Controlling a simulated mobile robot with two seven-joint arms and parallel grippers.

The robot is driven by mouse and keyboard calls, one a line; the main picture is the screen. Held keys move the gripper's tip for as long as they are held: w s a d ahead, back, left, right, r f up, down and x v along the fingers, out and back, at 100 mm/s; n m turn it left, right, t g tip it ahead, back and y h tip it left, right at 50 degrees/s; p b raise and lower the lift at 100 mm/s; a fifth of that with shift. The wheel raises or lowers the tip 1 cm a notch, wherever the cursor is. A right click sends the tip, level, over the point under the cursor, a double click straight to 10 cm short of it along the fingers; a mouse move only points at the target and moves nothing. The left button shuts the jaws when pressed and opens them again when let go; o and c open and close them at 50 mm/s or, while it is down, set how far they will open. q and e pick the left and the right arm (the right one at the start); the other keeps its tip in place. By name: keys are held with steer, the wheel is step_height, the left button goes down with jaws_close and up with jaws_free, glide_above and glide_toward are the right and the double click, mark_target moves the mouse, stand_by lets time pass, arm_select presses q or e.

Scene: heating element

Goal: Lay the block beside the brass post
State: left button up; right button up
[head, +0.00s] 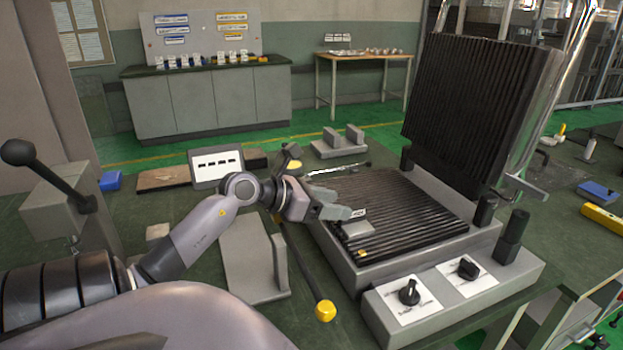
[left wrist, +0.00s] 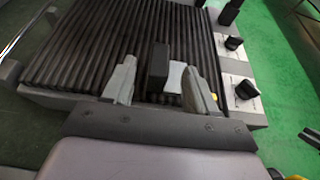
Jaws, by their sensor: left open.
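My left gripper (head: 337,208) is over the left part of the ribbed hot plate (head: 425,213), with its fingers apart. In the left wrist view a dark block (left wrist: 158,62) shows between the open fingers of the gripper (left wrist: 160,88); I cannot tell whether either finger touches it. A pale piece (left wrist: 175,77) is right beside the block. In the head view the dark block is hard to make out against the dark ribs. A small brass-coloured piece (head: 362,253), likely the brass post, is near the plate's front left edge. My right gripper is not in view.
A raised ribbed lid (head: 470,105) stands behind the plate. A control panel (head: 440,292) with two knobs lies along the front. A yellow-knobbed lever (head: 325,310) and a grey bracket (head: 252,262) are left of the plate. The plate's right part is clear.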

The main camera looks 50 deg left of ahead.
arm_select(q)
steer(key=shift+v, duration=2.5)
steer(key=shift+f, duration=0.1)
